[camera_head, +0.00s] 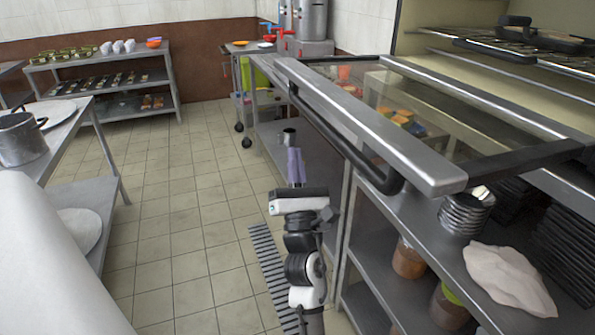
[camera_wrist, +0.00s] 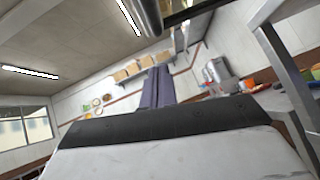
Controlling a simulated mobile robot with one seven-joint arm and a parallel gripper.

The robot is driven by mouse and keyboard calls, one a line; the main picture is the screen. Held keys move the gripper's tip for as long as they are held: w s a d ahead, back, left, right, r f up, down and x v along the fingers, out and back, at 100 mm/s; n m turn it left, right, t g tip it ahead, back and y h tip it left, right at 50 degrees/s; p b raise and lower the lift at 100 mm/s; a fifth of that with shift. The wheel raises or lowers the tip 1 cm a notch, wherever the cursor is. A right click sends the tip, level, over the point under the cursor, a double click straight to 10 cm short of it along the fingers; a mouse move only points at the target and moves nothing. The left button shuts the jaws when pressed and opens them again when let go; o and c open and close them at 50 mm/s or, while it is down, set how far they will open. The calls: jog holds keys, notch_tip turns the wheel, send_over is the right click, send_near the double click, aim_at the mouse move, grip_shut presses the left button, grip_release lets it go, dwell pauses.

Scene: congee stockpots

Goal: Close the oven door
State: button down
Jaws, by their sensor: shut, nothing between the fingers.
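The oven door (camera_head: 372,125) is open in the head view, lying out nearly flat as a glass panel with a steel frame. Its dark bar handle (camera_head: 345,150) runs along the near left edge. The oven (camera_head: 480,68) is at the upper right, its interior open. My gripper (camera_head: 296,165) is left of the door's front edge and below the handle, apart from it, fingers pointing up and away. Its purple fingers are together and empty; they also show in the wrist view (camera_wrist: 158,87). A bar, likely the door's edge or handle, crosses the top of the wrist view (camera_wrist: 148,14).
A steel shelf unit (camera_head: 275,150) stands below the door, holding a stack of metal bowls (camera_head: 465,213), a cloth-like lump (camera_head: 508,278) and jars (camera_head: 408,260). A table with a pot (camera_head: 20,138) is at left.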

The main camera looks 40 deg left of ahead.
notch_tip(320, 180, up, 7)
jog(key=w+a+p, duration=0.1)
jog(key=w+p, duration=0.1)
jog(key=p, duration=0.2)
jog(key=shift+w+a+f, duration=0.2)
jog(key=shift+w+a, duration=0.15)
